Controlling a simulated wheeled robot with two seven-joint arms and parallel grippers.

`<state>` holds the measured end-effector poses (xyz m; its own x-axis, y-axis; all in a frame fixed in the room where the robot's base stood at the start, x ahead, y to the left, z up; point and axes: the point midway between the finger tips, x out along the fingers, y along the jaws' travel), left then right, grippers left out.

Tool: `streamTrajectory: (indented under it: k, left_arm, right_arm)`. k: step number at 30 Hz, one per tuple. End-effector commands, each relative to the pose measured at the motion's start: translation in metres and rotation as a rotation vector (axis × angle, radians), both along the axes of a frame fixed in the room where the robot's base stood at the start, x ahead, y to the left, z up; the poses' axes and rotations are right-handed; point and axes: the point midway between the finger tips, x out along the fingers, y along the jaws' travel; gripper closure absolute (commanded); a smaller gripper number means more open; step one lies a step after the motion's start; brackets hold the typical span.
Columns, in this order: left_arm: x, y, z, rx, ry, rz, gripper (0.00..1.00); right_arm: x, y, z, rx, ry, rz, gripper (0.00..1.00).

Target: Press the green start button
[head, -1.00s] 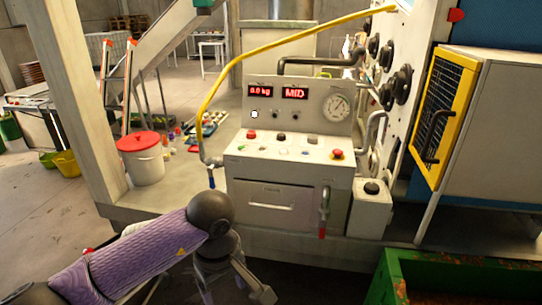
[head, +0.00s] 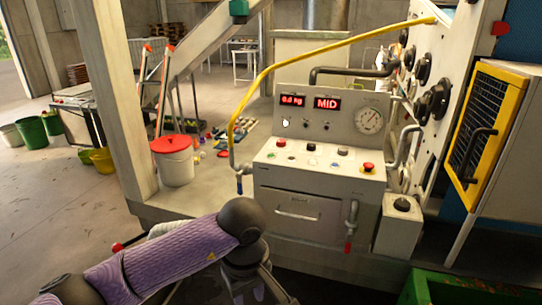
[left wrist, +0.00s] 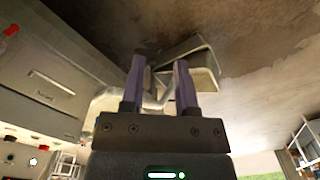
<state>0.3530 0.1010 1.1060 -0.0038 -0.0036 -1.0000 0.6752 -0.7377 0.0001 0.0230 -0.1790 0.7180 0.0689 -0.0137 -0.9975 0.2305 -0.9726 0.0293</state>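The control panel (head: 320,165) stands in the middle of the head view. Its sloped top carries a red button (head: 280,142), dark buttons (head: 311,147) and a red mushroom knob (head: 368,167). A small green spot (head: 271,155) shows at the left of this top; I cannot tell if it is the start button. My left arm comes in from the lower left, in front of and below the panel, apart from the buttons. In the left wrist view my left gripper (left wrist: 160,82) has its two purple fingers apart with nothing held. My right gripper is out of view.
A yellow hose (head: 300,58) arches over the panel's left side. A white bucket with a red lid (head: 173,160) stands left of it. A grey box (head: 399,222), a yellow-framed grille (head: 478,130) and a green bin (head: 460,288) are at the right.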

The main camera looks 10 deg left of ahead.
Motion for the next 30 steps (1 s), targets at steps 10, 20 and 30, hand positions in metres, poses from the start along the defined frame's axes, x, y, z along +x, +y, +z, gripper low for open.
streamTrajectory:
  k: [10,20,30]
  left_arm:
    - [0.0,0.0,0.0,0.0,0.0,0.0,1.0]
    - [0.0,0.0,0.0,0.0,0.0,0.0,1.0]
    - [0.0,0.0,0.0,0.0,0.0,0.0,1.0]
  right_arm:
    - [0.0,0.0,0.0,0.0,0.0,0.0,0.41]
    - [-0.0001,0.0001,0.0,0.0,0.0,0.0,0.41]
    - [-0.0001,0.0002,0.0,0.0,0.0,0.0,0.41]
